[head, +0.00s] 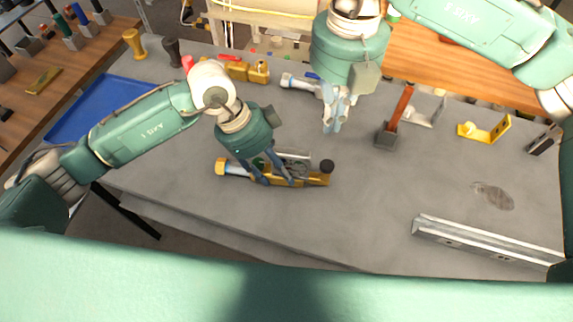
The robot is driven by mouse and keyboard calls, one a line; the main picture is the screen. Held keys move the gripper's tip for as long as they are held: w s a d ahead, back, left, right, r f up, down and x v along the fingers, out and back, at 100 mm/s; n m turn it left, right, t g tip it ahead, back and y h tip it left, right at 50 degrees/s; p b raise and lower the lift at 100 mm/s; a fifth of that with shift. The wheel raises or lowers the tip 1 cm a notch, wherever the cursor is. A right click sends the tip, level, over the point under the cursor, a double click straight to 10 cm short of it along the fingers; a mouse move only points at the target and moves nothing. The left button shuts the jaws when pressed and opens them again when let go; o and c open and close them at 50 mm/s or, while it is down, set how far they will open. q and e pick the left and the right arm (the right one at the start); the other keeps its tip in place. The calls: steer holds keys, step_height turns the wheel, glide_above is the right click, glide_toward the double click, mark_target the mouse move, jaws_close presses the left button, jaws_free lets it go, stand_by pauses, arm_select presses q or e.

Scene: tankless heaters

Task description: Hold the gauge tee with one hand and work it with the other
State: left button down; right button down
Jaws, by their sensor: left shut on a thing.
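A long brass fitting, which looks like the gauge tee (316,180), lies on the grey bench top. It has a brass end at the left, a pale sleeve beside it and a round black part at its right end. My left gripper (277,181) reaches down over its middle and is shut on it, hiding part of the body. My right gripper (334,118) hangs above the bench, up and to the right of the fitting and apart from it. Its fingers point down with nothing seen between them; how far apart they are is unclear.
Behind are a brass valve body (247,71) and a silver fitting with a blue handle (299,83). A red-handled tool (387,134), a yellow bracket (486,130) and a metal channel (480,238) lie to the right. A blue tray (92,110) is at left. The front middle is clear.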

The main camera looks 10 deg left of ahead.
mark_target(324, 164)
step_height(324, 164, up, 2)
steer(key=shift+s+r, duration=0.1)
step_height(324, 164, down, 14)
steer(key=shift+f, duration=0.1)
stand_by(0.6)
